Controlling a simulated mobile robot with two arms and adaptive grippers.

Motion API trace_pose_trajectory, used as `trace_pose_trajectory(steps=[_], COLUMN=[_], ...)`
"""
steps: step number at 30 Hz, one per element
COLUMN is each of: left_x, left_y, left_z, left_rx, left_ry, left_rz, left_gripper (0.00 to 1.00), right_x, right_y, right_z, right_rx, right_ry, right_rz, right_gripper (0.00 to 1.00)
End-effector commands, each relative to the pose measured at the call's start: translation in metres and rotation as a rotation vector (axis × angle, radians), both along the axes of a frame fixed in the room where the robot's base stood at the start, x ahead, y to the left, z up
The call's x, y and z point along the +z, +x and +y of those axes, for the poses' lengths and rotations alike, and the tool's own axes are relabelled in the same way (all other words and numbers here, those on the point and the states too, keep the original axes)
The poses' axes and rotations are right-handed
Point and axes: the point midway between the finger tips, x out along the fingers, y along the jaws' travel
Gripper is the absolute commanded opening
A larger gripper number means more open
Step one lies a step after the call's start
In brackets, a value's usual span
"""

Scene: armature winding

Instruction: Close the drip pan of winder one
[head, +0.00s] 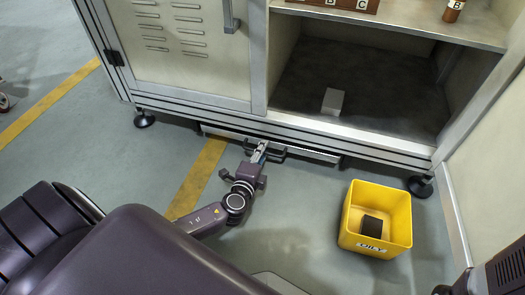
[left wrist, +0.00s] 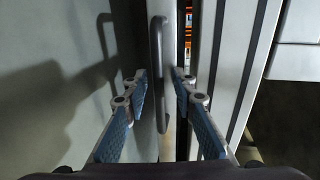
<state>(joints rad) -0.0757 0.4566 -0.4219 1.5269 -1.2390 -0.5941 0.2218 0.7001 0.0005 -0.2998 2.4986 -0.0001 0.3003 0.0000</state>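The drip pan (head: 312,154) is a long, low metal tray under the cabinet of the winder, its front edge sticking out a little past the cabinet base. A dark bar handle (head: 277,153) sits on its front; it stands upright in the left wrist view (left wrist: 157,70). My left gripper (head: 259,153) is at the handle, low above the floor. In the left wrist view its blue-padded fingers (left wrist: 159,92) stand apart on either side of the handle, with small gaps seen. The gripper looks open.
A yellow bin (head: 351,241) with a dark block inside stands on the floor to the right. Cabinet feet (head: 144,120) stand at both ends of the base. The open cabinet bay (head: 385,85) holds a small pale block (head: 332,101). Floor in front of the pan is mostly clear.

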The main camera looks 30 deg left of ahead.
Motion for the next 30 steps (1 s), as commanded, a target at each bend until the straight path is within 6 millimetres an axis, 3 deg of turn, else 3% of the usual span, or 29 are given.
trace_pose_trajectory(steps=[8,21,30], left_x=[0.001,0.018,0.024], left_y=[-0.008,-0.089,-0.113], left_z=[-0.002,-0.022,-0.028], left_rx=[0.000,-0.002,-0.001], left_ry=[0.000,-0.001,0.000], left_rz=[0.002,0.003,0.001], left_gripper=[0.25,0.25,0.25], right_x=[0.000,0.000,0.000], right_y=[0.001,-0.001,-0.001], right_z=[0.000,0.000,0.000], right_rx=[0.001,0.001,0.000], right_ry=[0.000,0.001,0.000], right_rz=[0.002,-0.001,-0.001], right_gripper=[0.65,0.65,0.65])
